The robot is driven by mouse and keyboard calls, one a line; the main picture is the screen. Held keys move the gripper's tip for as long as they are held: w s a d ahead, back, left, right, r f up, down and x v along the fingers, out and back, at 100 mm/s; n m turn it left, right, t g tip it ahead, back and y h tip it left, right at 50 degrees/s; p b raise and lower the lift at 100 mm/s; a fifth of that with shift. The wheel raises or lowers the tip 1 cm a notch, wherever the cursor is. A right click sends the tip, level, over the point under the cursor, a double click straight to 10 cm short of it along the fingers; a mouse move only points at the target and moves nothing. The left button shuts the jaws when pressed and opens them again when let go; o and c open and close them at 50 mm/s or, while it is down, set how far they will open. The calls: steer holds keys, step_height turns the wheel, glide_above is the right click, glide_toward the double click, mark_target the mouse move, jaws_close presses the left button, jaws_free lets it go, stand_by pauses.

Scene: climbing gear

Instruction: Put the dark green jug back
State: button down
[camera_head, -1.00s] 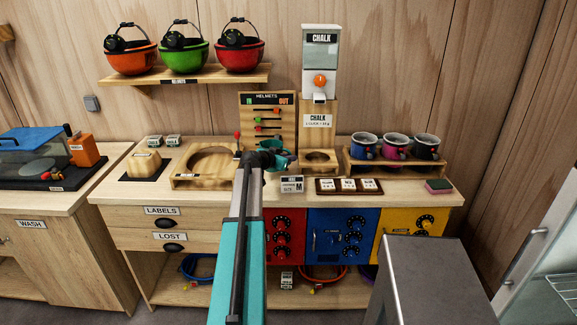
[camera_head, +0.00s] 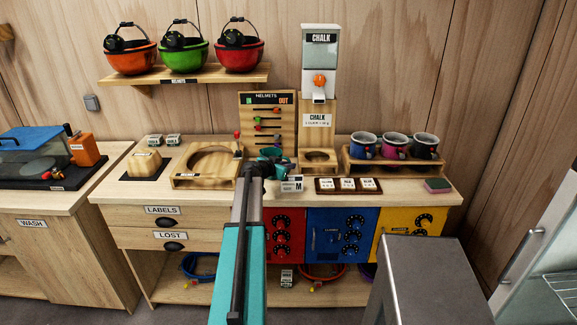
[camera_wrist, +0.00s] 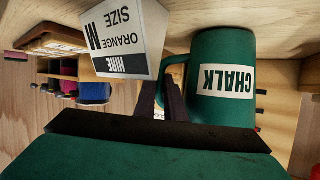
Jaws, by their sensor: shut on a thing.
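The dark green jug (camera_head: 271,153) is on or just above the counter, between the helmet lever board and the chalk stand; I cannot tell if it touches. My arm partly hides it. In the wrist view the jug (camera_wrist: 222,75) appears upside down, with a white CHALK label. My gripper (camera_head: 258,168) is at its handle. In the wrist view its dark fingers (camera_wrist: 162,98) close on the handle. The chalk stand (camera_head: 319,164), with a round recess under the dispenser (camera_head: 319,62), is just right of the jug. The recess looks empty.
A HIRE card (camera_head: 291,184) stands close in front of the jug, near my fingers in the wrist view (camera_wrist: 125,38). A wooden ring holder (camera_head: 188,181) is left, a card tray (camera_head: 348,186) right, and a rack with three mugs (camera_head: 394,162) further right.

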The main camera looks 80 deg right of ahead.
steer(key=shift+f, duration=0.1)
steer(key=c, duration=1.8)
jaws_free()
steer(key=shift+w+a+r, duration=0.15)
steer(key=shift+a+r, duration=0.1)
steer(key=shift+a, duration=0.25)
steer(key=b+v, duration=0.3)
steer(key=v, duration=0.8)
steer(key=shift+d+r+b, duration=0.1)
steer(key=shift+b, duration=0.25)
